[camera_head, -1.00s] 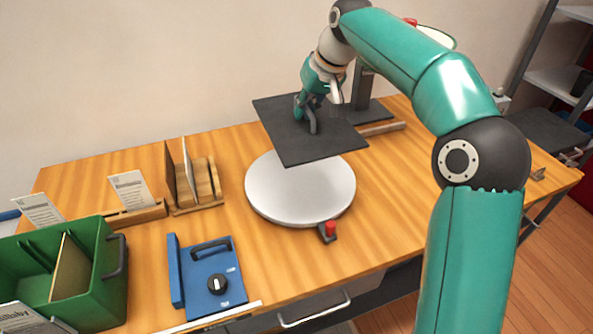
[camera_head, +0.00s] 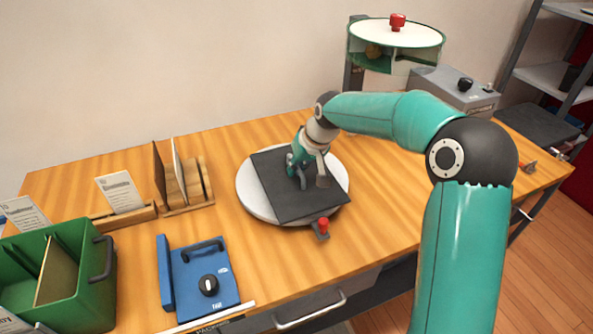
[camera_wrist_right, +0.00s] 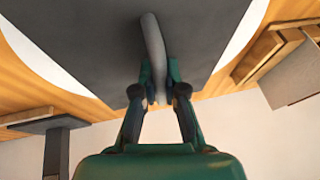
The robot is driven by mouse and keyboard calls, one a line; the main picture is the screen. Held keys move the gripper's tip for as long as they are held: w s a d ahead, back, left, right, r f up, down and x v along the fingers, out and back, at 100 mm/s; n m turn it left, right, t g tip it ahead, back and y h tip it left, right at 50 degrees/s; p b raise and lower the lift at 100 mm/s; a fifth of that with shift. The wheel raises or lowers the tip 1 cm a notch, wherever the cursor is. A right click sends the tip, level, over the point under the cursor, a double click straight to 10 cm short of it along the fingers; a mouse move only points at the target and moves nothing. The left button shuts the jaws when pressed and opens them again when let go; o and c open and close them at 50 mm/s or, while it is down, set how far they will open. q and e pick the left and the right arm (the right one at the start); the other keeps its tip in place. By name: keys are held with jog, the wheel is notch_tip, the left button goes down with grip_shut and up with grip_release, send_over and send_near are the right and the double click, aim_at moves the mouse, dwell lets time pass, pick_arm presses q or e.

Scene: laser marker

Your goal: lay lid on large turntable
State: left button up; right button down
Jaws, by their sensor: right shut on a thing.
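The lid is a dark grey square plate (camera_head: 310,207) with a grey bar handle (camera_wrist_right: 152,45). It lies over, or just above, the large white turntable (camera_head: 250,199); I cannot tell whether they touch. The turntable's white rim shows around the plate. My right gripper (camera_head: 302,178) is shut on the handle at the plate's middle. In the right wrist view the fingers (camera_wrist_right: 160,98) close on the handle, and white turntable shows past the plate's edges. My left gripper is not in view.
A red-topped block (camera_head: 322,227) stands at the turntable's front edge. A blue device (camera_head: 205,275), a green crate (camera_head: 85,290) and a wooden rack (camera_head: 190,192) stand to the left. A round green-sided unit with a white top (camera_head: 395,35) stands behind my right arm.

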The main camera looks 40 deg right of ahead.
jog(key=shift+f, duration=0.6)
jog(key=c, duration=1.2)
grip_release()
jog(key=shift+c, duration=0.2)
jog(key=v, duration=1.2)
jog(key=shift+s, duration=0.1)
